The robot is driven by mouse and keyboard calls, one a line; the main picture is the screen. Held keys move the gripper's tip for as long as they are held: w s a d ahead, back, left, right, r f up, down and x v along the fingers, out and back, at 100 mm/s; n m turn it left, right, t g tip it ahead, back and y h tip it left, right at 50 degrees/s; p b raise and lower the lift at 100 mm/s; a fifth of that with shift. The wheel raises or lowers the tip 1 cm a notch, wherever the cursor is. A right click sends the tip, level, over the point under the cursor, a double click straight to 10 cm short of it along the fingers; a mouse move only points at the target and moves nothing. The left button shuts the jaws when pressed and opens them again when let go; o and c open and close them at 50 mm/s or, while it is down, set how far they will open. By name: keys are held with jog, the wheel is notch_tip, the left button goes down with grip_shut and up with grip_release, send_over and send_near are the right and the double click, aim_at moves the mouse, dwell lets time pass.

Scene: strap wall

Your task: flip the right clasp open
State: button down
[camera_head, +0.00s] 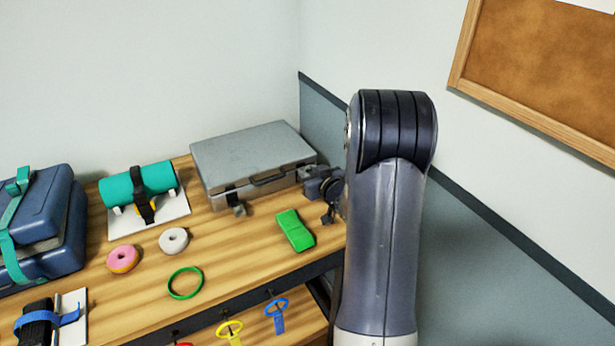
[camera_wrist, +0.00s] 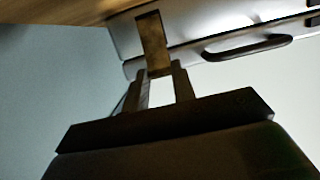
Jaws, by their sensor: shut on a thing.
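A grey metal case (camera_head: 245,155) lies shut at the back of the table, its dark handle (camera_head: 270,177) on the front face. The handle also shows in the wrist view (camera_wrist: 247,47). The left clasp (camera_head: 233,196) is dark, with a small grey piece sticking out at the table. The right clasp (camera_wrist: 152,43) is a brownish plate beside the handle in the wrist view. My gripper (camera_wrist: 160,73) is shut on its free end. In the head view my gripper (camera_head: 325,188) is at the case's right front corner and mostly covers the right clasp.
A green block (camera_head: 295,230) lies in front of the case, near my gripper. A teal roll (camera_head: 138,185) on a white board, two rings (camera_head: 123,259) (camera_head: 173,241) and a green hoop (camera_head: 185,283) are to the left. The wall (camera_head: 320,120) is close behind and right.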

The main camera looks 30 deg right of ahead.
jog(key=shift+s+f, duration=0.5)
jog(key=shift+f, duration=0.15)
jog(key=c, duration=1.5)
grip_release()
jog(key=shift+c, duration=0.2)
jog(key=o, duration=0.4)
jog(key=shift+w+r, duration=0.1)
jog(key=shift+r, duration=0.05)
jog(key=v, duration=1)
jog(key=shift+s+r, duration=0.2)
jog(key=shift+s, duration=0.15)
